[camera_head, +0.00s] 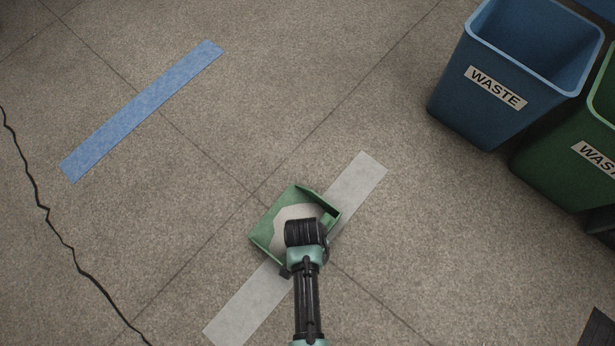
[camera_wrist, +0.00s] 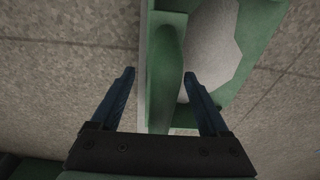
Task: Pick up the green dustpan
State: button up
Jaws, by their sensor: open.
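The green dustpan (camera_head: 276,216) lies on the floor in the lower middle of the head view, partly over a pale grey floor strip. A light grey patch (camera_head: 290,214) shows inside it. My arm's end covers its lower right part, and my fingers are hidden in that view. In the wrist view, my gripper (camera_wrist: 159,74) is open, with one dark finger on each side of the dustpan's green handle (camera_wrist: 166,65). The handle shows between the fingers, with gaps on both sides. I cannot tell how deep the fingers reach around it.
A blue waste bin (camera_head: 480,105) and a green waste bin (camera_head: 560,165) stand at the upper right. A blue tape strip (camera_head: 140,110) lies flat at the upper left, and a black crack or cable (camera_head: 45,210) runs down the left. The floor around the dustpan is clear.

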jog(key=shift+f, duration=0.2)
grip_shut()
dwell(0.3)
jog(key=shift+w, duration=0.1)
